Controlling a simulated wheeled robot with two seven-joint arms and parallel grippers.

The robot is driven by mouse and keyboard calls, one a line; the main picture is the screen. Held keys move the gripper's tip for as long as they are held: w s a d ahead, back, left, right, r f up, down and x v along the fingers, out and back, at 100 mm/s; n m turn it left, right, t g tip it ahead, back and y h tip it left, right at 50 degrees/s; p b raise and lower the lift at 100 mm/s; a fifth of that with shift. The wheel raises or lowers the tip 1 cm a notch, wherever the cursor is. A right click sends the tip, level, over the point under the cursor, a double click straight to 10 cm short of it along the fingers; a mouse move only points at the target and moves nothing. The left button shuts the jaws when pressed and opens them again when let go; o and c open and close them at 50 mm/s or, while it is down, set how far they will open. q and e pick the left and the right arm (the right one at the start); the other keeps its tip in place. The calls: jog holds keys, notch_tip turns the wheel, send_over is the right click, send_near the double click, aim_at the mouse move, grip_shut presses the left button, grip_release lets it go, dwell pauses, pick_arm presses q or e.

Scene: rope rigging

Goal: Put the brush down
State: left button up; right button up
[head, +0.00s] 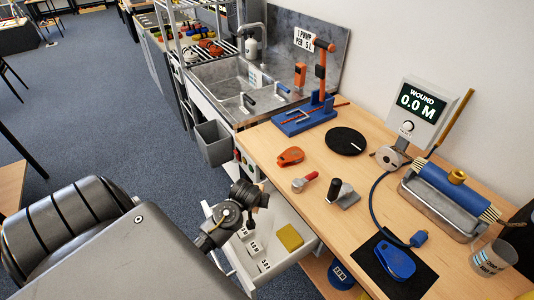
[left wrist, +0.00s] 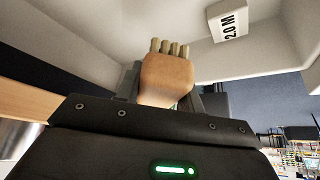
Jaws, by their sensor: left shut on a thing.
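My left gripper (head: 246,196) is over the open white drawer (head: 309,246), at the front of the wooden workbench. In the left wrist view it is shut on the brush (left wrist: 166,78), which shows a rounded tan wooden body with several pale tufts at its end. The lower part of the brush is hidden behind the gripper's dark body. In the head view the brush is mostly hidden by the gripper and cannot be made out clearly. My right gripper is not in view.
The drawer holds a yellow block (head: 290,237) and white labelled blocks (head: 254,248). On the bench (head: 262,144) are an orange tool (head: 290,156), a black disc (head: 345,141), a blue roller in a metal tray (head: 440,216) and a blue device on a black mat (head: 396,262). A grey bin (head: 214,145) hangs beside the sink.

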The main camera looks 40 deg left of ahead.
pick_arm(q)
send_over(266, 211)
notch_tip(266, 211, down, 6)
jog(key=shift+s+r, duration=0.1)
jog(key=shift+r, duration=0.15)
jog(key=shift+w+d+f, duration=0.1)
jog(key=shift+w+f, duration=0.15)
jog(key=shift+f, duration=0.75)
jog(key=shift+f+p, duration=0.3)
jog(key=shift+f, duration=0.4)
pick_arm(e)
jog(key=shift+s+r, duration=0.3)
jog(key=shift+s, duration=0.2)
pick_arm(q)
jog(key=shift+f, duration=0.1)
jog(key=shift+f+b, duration=0.3)
jog(key=shift+f, duration=0.15)
jog(key=o, duration=0.9)
jog(key=shift+s, duration=0.2)
jog(key=shift+f, duration=0.1)
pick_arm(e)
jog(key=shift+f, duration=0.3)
